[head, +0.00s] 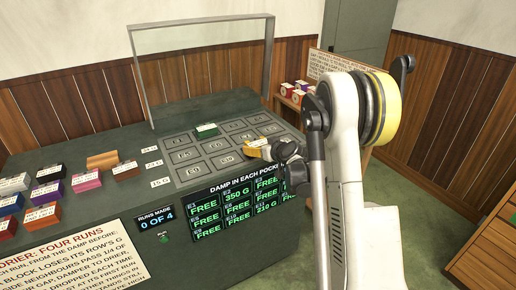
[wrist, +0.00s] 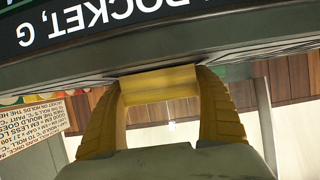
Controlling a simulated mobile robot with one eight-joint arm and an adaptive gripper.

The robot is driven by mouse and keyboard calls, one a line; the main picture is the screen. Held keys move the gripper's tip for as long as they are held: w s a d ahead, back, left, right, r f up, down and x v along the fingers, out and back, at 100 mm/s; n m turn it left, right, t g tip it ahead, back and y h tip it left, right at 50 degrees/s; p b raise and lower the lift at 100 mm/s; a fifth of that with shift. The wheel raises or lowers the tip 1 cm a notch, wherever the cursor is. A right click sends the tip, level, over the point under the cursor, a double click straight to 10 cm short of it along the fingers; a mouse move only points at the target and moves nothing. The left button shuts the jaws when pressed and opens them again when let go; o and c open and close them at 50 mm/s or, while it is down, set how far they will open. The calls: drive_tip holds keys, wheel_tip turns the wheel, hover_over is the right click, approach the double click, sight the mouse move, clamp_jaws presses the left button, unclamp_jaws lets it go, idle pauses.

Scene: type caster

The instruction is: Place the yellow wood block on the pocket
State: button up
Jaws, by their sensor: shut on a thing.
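The yellow wood block (head: 254,150) with a white label is at the right front part of the pocket grid (head: 191,155). My gripper (head: 270,152) is shut on it; in the wrist view the block (wrist: 158,84) sits between my two yellow fingers (wrist: 160,105). I cannot tell whether the block touches the surface or hangs just above it. My gripper and the block hide the pockets under them. A green block (head: 206,130) sits in a back-row pocket. The other pockets that show look empty.
Several coloured labelled blocks (head: 85,182) lie on the left of the dark counter. A clear upright panel (head: 205,65) stands behind the grid. The front display (head: 237,205) shows FREE for most pockets. A button (head: 165,238) is below the "0 OF 4" sign.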

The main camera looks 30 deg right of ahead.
drive_tip(key=shift+f, duration=0.1)
drive_tip(key=shift+f, duration=0.1)
drive_tip(key=o, duration=1.3)
